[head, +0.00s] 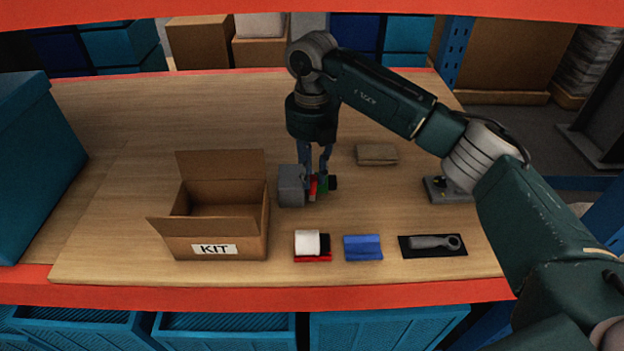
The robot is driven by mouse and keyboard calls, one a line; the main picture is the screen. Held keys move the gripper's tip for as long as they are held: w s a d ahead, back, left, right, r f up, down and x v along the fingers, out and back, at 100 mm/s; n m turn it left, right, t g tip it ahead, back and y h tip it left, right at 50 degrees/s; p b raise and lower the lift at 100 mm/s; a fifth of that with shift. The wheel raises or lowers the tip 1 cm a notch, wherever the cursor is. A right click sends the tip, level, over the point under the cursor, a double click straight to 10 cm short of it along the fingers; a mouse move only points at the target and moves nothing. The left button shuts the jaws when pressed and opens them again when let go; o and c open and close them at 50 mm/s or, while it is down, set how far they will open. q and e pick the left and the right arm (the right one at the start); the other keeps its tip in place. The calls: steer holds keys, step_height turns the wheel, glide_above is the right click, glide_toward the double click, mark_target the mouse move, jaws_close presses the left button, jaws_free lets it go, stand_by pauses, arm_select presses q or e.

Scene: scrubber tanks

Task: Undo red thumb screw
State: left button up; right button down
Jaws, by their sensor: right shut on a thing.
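A grey block (291,186) stands near the middle of the wooden table. A small red part, which looks like the red thumb screw (312,188), sits at its right side. A green piece (323,186) and a black end (333,182) are just to the right of it. My right gripper (316,174) reaches straight down from above, with its fingers shut around the red part. The fingertips partly hide the screw, and the exact contact is too small to see. My left gripper is not in view.
An open cardboard box marked KIT (216,249) stands left of the block. In front lie a white roll on a red holder (312,245), a blue piece (363,248) and a grey tool on a black mat (432,245). A brown pad (377,154) lies behind right.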

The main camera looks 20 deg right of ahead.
steer(key=n+b, duration=0.1)
steer(key=n, duration=0.1)
steer(key=n+b, duration=0.1)
steer(key=n, duration=0.1)
steer(key=shift+w+r+n, duration=0.1)
steer(key=shift+w+n, duration=0.1)
steer(key=shift+n, duration=0.1)
steer(key=n+b, duration=0.2)
steer(key=n, duration=0.2)
steer(key=n+b, duration=0.1)
steer(key=n, duration=0.4)
steer(key=shift+r, duration=0.15)
steer(key=n+b, duration=0.1)
steer(key=n, duration=1)
steer(key=shift+n, duration=0.4)
steer(key=n, duration=1)
steer(key=shift+n, duration=2.4)
